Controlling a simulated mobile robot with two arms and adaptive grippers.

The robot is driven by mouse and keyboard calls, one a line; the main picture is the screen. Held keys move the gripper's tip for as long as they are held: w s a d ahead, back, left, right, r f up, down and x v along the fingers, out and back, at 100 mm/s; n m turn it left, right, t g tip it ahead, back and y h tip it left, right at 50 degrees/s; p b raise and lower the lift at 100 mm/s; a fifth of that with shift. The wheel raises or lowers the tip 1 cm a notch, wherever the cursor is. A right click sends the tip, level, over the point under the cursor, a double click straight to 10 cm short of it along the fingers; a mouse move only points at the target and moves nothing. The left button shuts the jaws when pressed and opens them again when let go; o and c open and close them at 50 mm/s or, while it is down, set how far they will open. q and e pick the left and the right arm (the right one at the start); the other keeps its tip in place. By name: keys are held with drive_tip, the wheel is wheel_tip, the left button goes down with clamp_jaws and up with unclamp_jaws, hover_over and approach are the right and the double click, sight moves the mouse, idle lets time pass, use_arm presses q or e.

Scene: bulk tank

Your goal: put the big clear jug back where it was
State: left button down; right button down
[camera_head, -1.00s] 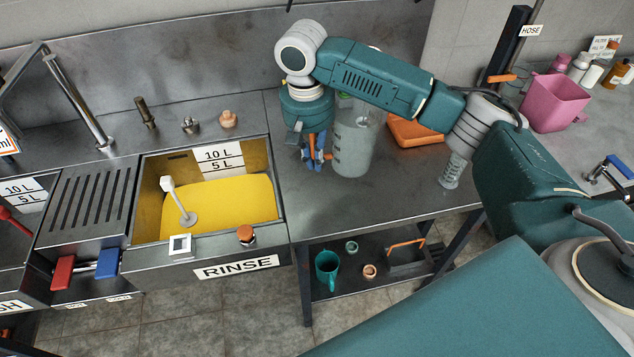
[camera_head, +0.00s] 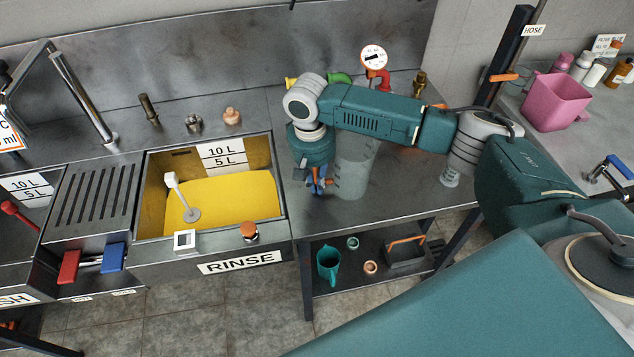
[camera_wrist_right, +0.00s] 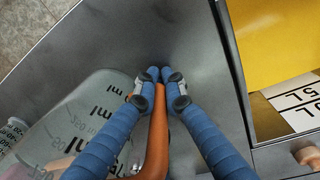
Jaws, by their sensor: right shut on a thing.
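The big clear jug (camera_head: 352,178) is upright over the steel table to the right of the rinse basin. My right gripper (camera_head: 318,185) is at the jug's left side, its blue fingers shut on the orange handle. In the right wrist view the fingertips (camera_wrist_right: 165,75) close around this handle (camera_wrist_right: 157,135), and the jug's clear wall (camera_wrist_right: 85,110) with ml marks is to the left. My arm hides the jug's top. I cannot tell whether its base touches the table. My left gripper is not in view.
The rinse basin (camera_head: 157,205) with yellow inside is left of the jug. A clear cylinder (camera_head: 450,175) stands to the right. A gauge (camera_head: 374,57) and coloured valves are behind my arm. The front of the table (camera_head: 325,220) is bare. A pink bucket (camera_head: 555,103) stands far right.

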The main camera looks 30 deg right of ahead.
sight(343, 169)
drive_tip(key=c, duration=1.8)
unclamp_jaws()
drive_tip(key=shift+f, duration=0.1)
drive_tip(key=shift+c, duration=0.2)
drive_tip(key=r, duration=0.4)
drive_tip(key=r+b, duration=0.1)
drive_tip(key=r, duration=0.3)
drive_tip(key=a+r+b, duration=0.1)
drive_tip(key=r, duration=0.3)
drive_tip(key=shift+w+r, duration=0.1)
drive_tip(key=shift+r, duration=0.05)
